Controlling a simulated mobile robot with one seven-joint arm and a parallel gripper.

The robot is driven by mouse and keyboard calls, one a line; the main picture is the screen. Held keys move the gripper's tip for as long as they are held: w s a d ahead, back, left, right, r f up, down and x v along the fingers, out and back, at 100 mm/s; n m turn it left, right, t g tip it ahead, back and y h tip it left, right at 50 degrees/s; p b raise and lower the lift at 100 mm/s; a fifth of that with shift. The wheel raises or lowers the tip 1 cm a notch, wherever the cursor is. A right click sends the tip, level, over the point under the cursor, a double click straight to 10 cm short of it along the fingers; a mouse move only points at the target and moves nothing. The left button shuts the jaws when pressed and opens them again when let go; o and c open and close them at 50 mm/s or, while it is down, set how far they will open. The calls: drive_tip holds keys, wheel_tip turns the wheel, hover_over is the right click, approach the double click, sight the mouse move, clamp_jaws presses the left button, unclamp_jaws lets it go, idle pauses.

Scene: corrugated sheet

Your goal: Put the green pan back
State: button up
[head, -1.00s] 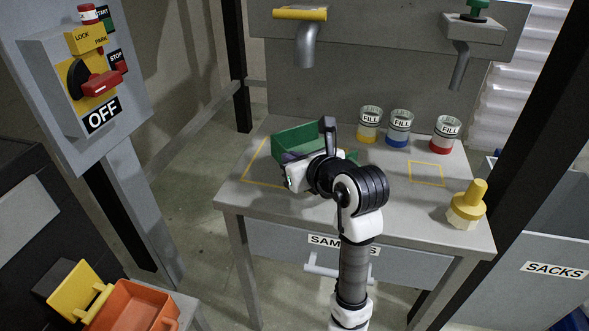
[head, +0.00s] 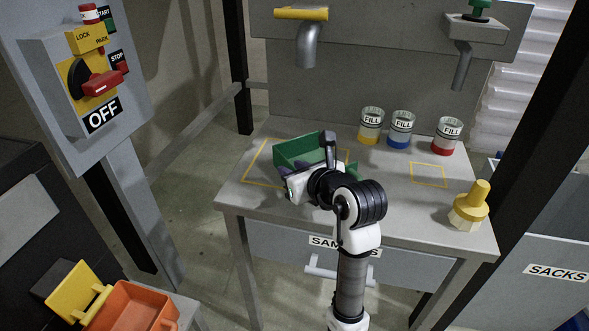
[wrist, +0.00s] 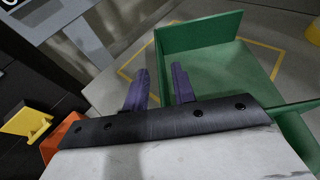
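The green pan (head: 298,151) is at the left of the grey table, over the yellow outline (head: 257,158). In the wrist view the pan (wrist: 228,72) fills the upper right, and lines of the outline (wrist: 263,45) show beyond it and to its left. My gripper (head: 300,180) is at the pan's near side. In the wrist view its two purple fingers (wrist: 160,76) stand a little apart, one on each side of the pan's left edge, and seem closed on it. The grip itself is partly hidden. Whether the pan's underside touches the table is unclear.
Three FILL jars, yellow (head: 371,126), blue (head: 401,130) and red (head: 447,137), stand at the table's back. A second yellow outline (head: 429,174) lies empty at right, near a yellow-topped knob (head: 470,205). A switch box (head: 88,95) stands left. Orange (head: 135,308) and yellow (head: 78,290) pans are lower left.

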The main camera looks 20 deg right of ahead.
drive_tip(key=shift+r, duration=0.15)
drive_tip(key=shift+s+d+r, duration=0.1)
drive_tip(key=shift+s+r, duration=0.05)
drive_tip(key=shift+s, duration=0.1)
drive_tip(key=v, duration=1.1)
drive_tip(key=shift+s+p, duration=0.2)
drive_tip(key=shift+p, duration=0.15)
drive_tip(key=shift+r, duration=0.1)
